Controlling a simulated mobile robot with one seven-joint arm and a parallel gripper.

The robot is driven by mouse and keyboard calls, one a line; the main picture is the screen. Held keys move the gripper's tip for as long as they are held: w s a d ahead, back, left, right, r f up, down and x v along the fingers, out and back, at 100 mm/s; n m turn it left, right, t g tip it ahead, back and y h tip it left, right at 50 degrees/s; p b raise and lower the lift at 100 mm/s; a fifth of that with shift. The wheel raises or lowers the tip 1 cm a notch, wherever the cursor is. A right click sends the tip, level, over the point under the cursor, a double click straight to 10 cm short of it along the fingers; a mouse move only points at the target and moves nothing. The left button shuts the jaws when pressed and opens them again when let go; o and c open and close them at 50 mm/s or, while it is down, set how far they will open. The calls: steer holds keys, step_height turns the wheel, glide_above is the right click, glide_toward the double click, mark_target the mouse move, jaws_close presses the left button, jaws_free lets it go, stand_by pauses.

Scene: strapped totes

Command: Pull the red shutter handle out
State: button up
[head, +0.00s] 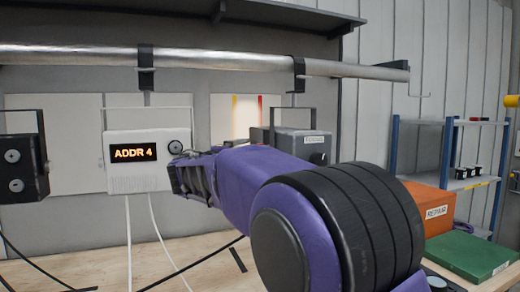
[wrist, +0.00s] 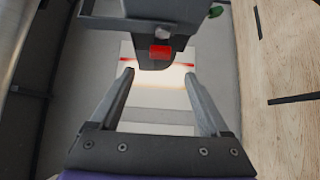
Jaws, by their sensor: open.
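The small red shutter handle (wrist: 160,51) shows in the wrist view on the end of a dark grey housing (wrist: 135,24). It lies just above the gap between my fingertips in the picture, apart from both fingers. My gripper (wrist: 159,74) is open with nothing between its fingers. In the head view my gripper (head: 178,179) is below and right of the ADDR 4 display, in front of the wall. The red handle is hidden there, probably behind my arm. A grey labelled box (head: 303,147) hangs just behind my arm.
A metal rail (head: 200,59) runs overhead. The white ADDR 4 box (head: 137,162) hangs left, with a dark box (head: 20,168) beyond it. A glowing panel (head: 237,112) is behind. Cables cross the wooden bench (head: 90,270). Orange (head: 425,210) and green boxes (head: 473,256) stand right.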

steer(key=p+x, duration=0.2)
steer(key=x, duration=0.9)
steer(key=shift+w+d, duration=0.1)
steer(key=shift+w, duration=0.15)
jaws_close()
stand_by(0.8)
